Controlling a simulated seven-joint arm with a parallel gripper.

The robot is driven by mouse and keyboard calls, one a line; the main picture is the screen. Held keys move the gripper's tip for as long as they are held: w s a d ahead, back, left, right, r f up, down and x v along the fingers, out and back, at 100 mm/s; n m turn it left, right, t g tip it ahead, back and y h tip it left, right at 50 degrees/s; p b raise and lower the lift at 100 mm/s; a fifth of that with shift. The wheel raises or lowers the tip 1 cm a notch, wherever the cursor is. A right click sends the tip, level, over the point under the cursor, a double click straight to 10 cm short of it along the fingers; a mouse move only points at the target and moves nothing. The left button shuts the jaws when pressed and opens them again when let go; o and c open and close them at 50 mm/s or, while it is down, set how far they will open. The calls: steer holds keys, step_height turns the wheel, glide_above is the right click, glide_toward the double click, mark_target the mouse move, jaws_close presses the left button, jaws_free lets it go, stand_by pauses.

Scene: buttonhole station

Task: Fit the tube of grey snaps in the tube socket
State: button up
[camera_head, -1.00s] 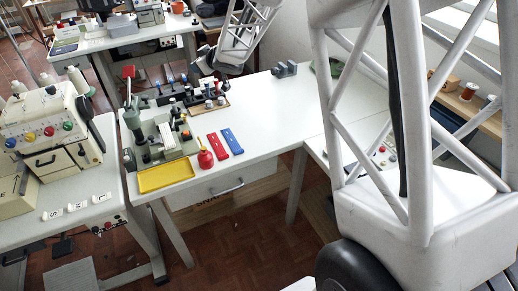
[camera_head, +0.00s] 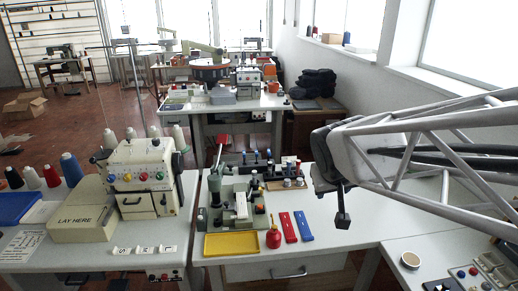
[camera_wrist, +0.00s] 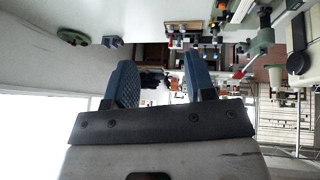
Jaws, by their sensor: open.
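A green snap press (camera_head: 240,205) stands at the left of the white table, with a pale block on it. Behind it is a dark rack (camera_head: 258,168) with several small upright tubes with coloured parts. I cannot tell which tube holds grey snaps, and the tube socket is too small to make out. My gripper (camera_head: 342,218) hangs above the table, right of the press and rack and apart from both. In the wrist view its blue fingers (camera_wrist: 160,82) stand apart with nothing between them.
A cream machine (camera_head: 145,180) stands on the left table. The table's right part (camera_head: 350,245) is mostly clear.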

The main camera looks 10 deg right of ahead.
steer(key=s+a+f+g+y, duration=0.1)
steer(key=s+a, duration=0.1)
steer(key=s, duration=0.5)
steer(key=s+a+f+g+y, duration=0.1)
steer(key=s+a+g, duration=0.1)
steer(key=s, duration=0.6)
steer(key=shift+s+f, duration=0.25)
steer(key=shift+s, duration=0.05)
